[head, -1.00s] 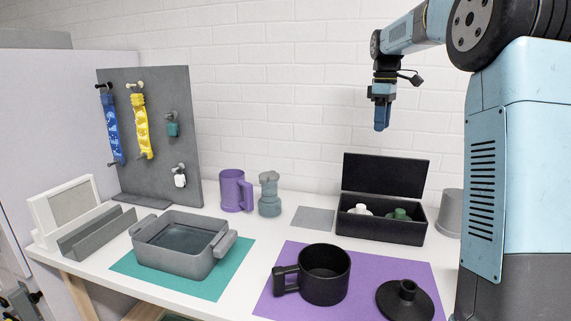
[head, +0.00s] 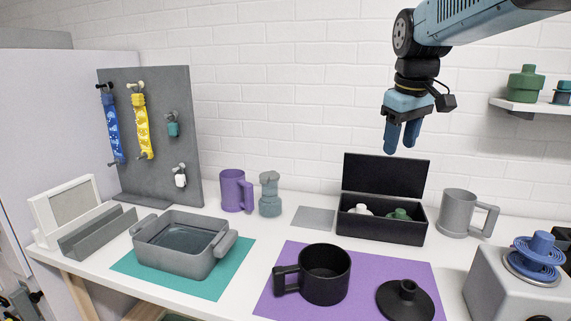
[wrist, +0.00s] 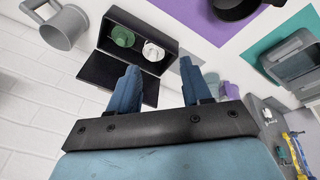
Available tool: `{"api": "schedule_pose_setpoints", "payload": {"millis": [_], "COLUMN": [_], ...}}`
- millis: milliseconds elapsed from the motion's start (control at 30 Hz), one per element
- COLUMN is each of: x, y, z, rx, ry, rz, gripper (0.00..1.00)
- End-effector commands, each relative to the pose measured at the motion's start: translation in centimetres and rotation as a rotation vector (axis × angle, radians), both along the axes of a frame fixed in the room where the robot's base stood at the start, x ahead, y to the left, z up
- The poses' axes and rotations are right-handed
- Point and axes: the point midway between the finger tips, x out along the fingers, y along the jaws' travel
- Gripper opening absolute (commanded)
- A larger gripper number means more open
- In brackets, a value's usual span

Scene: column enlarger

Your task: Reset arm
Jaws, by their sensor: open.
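My gripper (head: 402,136) hangs in the air with its fingers pointing down, above and in front of the open lid of the black box (head: 380,229). The two blue fingers are apart, with nothing between them. In the wrist view my gripper (wrist: 156,88) also shows spread, empty fingers. The black box (wrist: 140,31) lies beyond the fingertips there, with a green item (wrist: 122,37) and a white item (wrist: 153,52) in it. My gripper touches nothing that I can see.
A black mug (head: 325,275) and black lid (head: 405,299) are on a purple mat (head: 283,262). A grey pot (head: 180,243) sits on a teal mat (head: 205,287). A grey mug (head: 461,212) stands right of the box. A wall shelf (head: 530,108) is at upper right. The air around my gripper is clear.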

Motion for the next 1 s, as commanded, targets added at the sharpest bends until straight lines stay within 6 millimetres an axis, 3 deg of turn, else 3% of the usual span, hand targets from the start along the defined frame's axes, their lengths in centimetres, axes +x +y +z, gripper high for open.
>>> {"api": "schedule_pose_setpoints", "payload": {"millis": [100,600,800,1000], "x": [-2.9,-13.1,-15.5,-16.2], "y": [0.2,0.6,0.6,0.7], "z": [-0.9,-6.8,-8.9,-9.6], "rx": [0.021,0.146,0.19,0.206], "ry": [-0.038,-0.188,-0.224,-0.236], "rz": [-0.059,-0.308,-0.377,-0.399], "gripper": [0.48,0.48,0.48,0.48]}}
